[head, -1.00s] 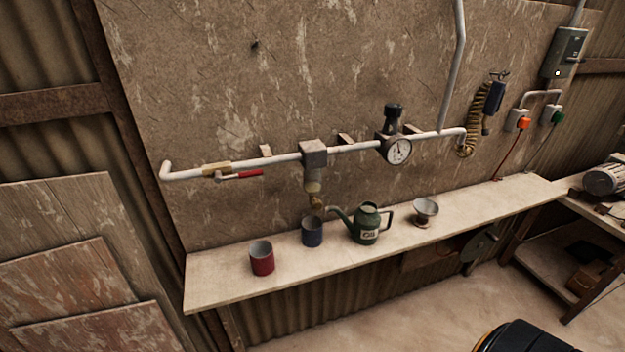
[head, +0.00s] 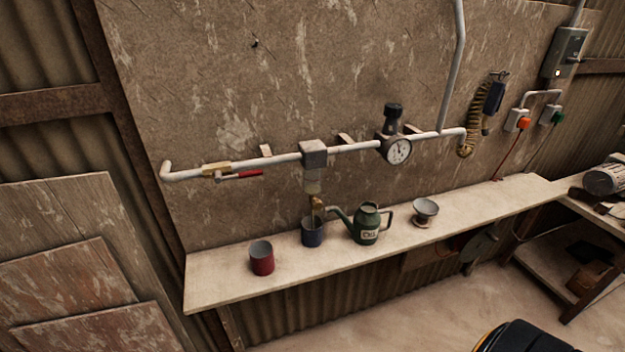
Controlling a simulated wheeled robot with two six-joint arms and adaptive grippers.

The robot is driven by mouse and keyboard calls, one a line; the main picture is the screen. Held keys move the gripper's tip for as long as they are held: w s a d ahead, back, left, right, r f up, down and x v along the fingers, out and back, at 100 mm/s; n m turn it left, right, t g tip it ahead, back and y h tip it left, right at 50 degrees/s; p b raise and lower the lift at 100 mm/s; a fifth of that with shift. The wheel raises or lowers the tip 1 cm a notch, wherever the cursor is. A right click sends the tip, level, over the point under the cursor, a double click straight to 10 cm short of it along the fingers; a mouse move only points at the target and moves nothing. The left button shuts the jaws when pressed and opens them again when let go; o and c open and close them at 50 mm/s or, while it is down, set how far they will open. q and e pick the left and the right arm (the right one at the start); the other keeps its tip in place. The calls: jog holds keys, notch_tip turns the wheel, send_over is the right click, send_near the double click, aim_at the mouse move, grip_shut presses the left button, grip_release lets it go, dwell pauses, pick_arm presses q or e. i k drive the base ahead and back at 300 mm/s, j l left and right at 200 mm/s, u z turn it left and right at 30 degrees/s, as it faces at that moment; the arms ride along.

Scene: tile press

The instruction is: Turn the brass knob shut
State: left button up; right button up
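The brass knob (head: 317,203) is small and sits at the bottom of the filter bowl (head: 312,184), under a grey block (head: 314,153) on the white pipe. Neither of my grippers is in the head view, and nothing touches the knob.
On the shelf (head: 215,289) stand a red cup (head: 262,262), a green oil can (head: 366,228) with its spout close to the knob, and a metal funnel (head: 425,208). A red-handled valve (head: 240,175) and a gauge (head: 398,151) are on the pipe.

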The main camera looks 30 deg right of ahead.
aim_at(316, 204)
jog(key=l+z, duration=0.1)
jog(key=z, duration=0.35)
jog(key=i+z, duration=0.1)
jog(key=z, duration=0.4)
jog(key=l+z, duration=0.1)
jog(key=z, duration=0.35)
